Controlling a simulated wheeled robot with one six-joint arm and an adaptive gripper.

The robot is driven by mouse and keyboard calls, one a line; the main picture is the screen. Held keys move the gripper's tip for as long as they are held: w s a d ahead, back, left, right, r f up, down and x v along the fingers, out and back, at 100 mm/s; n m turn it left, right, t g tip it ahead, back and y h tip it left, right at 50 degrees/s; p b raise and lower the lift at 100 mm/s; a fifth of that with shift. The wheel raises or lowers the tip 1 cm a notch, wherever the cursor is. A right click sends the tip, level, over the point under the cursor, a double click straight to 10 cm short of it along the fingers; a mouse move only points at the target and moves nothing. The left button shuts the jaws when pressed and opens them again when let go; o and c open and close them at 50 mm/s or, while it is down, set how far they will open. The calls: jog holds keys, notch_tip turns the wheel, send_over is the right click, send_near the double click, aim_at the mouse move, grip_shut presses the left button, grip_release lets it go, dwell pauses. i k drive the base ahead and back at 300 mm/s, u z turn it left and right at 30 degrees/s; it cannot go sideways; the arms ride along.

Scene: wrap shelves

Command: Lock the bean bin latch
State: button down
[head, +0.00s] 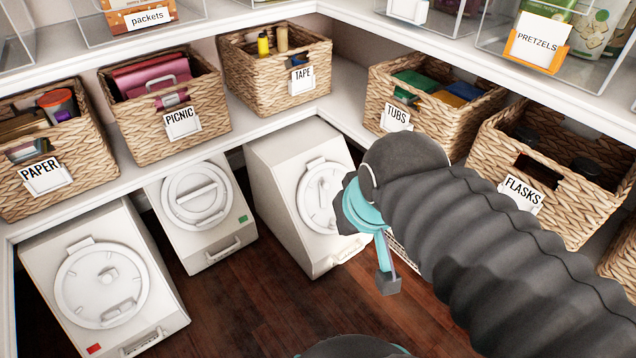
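Three white bins with round lids stand on the floor under the shelf: a left bin (45,250), a middle bin (215,255) and a right bin (272,185). No readable label names beans, so I cannot tell which is the bean bin. The left bin shows a red mark (94,349), the middle bin a green mark (243,219). Each lid carries a raised grip; the right lid (312,205) is partly covered by my arm. My gripper (388,285) is seen partly, teal and grey, in front of the right bin. Its opening and any contact are unclear.
Wicker baskets line the shelf above, including TAPE (265,85), TUBS (377,88) and FLASKS (490,150). A clear PRETZELS container (490,60) stands higher at right. Dark wooden floor (240,310) is open in front of the bins.

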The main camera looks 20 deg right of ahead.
aim_at(323, 186)
jog(key=k, duration=0.65)
jog(key=z, duration=0.65)
jog(key=i, duration=1)
jog(key=u, duration=0.15)
